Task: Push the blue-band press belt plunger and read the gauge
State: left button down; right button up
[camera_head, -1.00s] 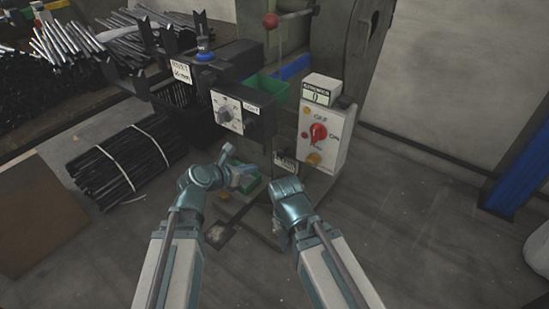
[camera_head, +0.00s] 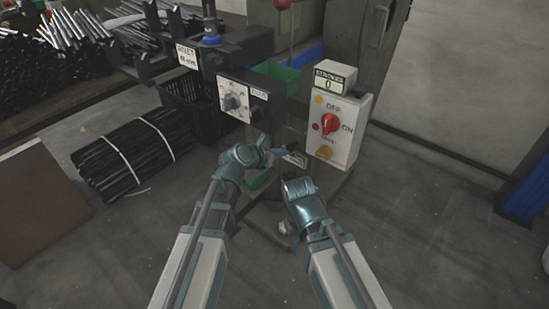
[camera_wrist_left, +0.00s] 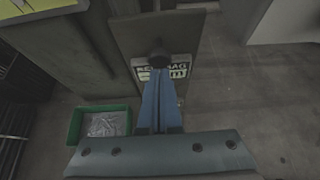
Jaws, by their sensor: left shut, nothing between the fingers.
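The press (camera_head: 240,48) carries a blue band (camera_head: 211,39) on its upper post. In the left wrist view a black round plunger knob (camera_wrist_left: 159,57) stands out in front of a lettered plate (camera_wrist_left: 180,68). That plate also shows in the head view (camera_head: 295,158). My left gripper (camera_head: 278,152) is shut and empty, low in front of the press. Its blue fingers (camera_wrist_left: 160,80) point at the knob, with the tips just under it in the picture; I cannot tell whether they touch. My right gripper's fingers are mostly hidden beyond its wrist. I cannot make out a separate gauge.
A switch box (camera_head: 340,130) with a red knob and a counter (camera_head: 330,83) showing 0 stands at right. A dial box (camera_head: 240,99) is above my left wrist. A green bin (camera_wrist_left: 99,123) with small parts sits below. Bundled black rods (camera_head: 125,158) lie left.

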pick_arm(q)
jog(key=shift+w+d, duration=0.3)
jog(key=shift+w, duration=0.1)
pick_arm(e)
jog(key=shift+w, duration=0.1)
pick_arm(q)
jog(key=shift+w+d, duration=0.65)
jog(key=shift+w, duration=0.35)
jog(key=shift+s, duration=0.1)
pick_arm(e)
jog(key=shift+a, duration=0.1)
pick_arm(q)
jog(key=shift+r, duration=0.1)
jog(key=shift+s+a+r, duration=0.15)
jog(key=shift+a, duration=0.05)
send_near(288, 146)
jog(key=s+a+f, duration=0.3)
jog(key=s+f, duration=0.1)
jog(key=s, duration=0.1)
jog(key=shift+w+a+p, duration=0.15)
jog(key=shift+w+p, duration=0.05)
jog(key=shift+p, duration=0.1)
pick_arm(e)
jog(key=shift+s+a+r, duration=0.15)
jog(key=shift+s+a, duration=0.35)
jog(key=shift+s+a+r, duration=0.15)
jog(key=shift+s+a, duration=0.3)
jog(key=shift+s, duration=0.05)
